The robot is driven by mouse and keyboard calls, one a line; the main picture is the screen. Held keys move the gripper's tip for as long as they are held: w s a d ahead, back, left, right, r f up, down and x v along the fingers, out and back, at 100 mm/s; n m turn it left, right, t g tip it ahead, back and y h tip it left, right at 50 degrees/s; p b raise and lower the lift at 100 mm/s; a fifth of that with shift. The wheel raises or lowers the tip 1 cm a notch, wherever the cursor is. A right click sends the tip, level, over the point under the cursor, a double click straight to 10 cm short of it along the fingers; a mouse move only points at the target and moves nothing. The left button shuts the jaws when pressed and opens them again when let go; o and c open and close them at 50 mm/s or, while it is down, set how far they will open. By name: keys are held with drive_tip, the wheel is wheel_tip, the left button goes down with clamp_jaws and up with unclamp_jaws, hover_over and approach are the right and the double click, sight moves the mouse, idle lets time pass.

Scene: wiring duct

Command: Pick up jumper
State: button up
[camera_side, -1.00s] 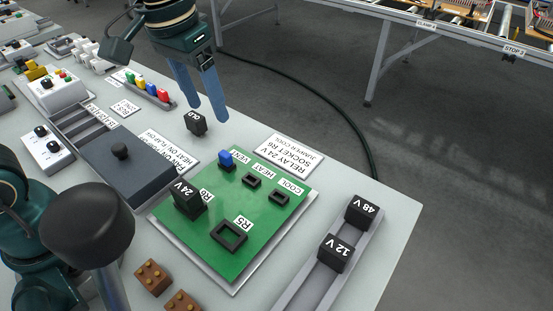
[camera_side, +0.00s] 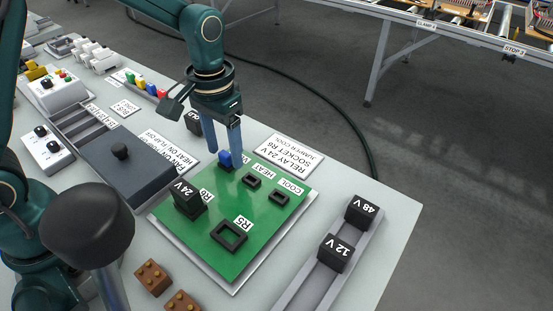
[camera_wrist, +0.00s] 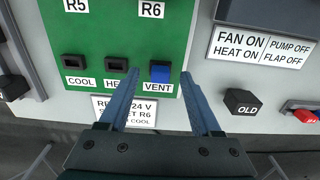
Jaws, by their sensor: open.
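The jumper (camera_side: 225,159) is a small blue block seated at the VENT position on the green board (camera_side: 215,245). It also shows in the wrist view (camera_wrist: 160,73), above the VENT label. My gripper (camera_side: 225,160) is open, with its two blue fingers pointing down around the jumper, one on each side in the side view. In the wrist view my fingertips (camera_wrist: 158,74) lie left and right of the jumper, with gaps to it. I cannot tell how far the tips are above the board. The HEAT socket (camera_side: 251,181) and COOL socket (camera_side: 278,198) are empty.
The black 24 V relay (camera_side: 187,199) stands at R6, and the R5 socket (camera_side: 229,236) is empty. A black block marked OLD (camera_wrist: 241,102) lies beside the board. A rail with 48 V (camera_side: 361,212) and 12 V (camera_side: 334,253) blocks is at right.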

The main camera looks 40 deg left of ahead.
sight(220, 152)
clamp_jaws()
drive_tip(key=shift+r, duration=0.5)
drive_tip(key=r, duration=0.2)
drive_tip(key=a+r, duration=0.1)
drive_tip(key=shift+s+r, duration=0.1)
drive_tip(key=shift+r, duration=0.3)
drive_tip(key=s+a+r, duration=0.3)
drive_tip(key=a+r, duration=0.3)
drive_tip(key=a, duration=0.4)
drive_tip(key=shift+s+r, duration=0.15)
drive_tip(key=shift+s, duration=0.1)
drive_tip(key=shift+r, duration=0.15)
drive_tip(key=shift+r, duration=1.75)
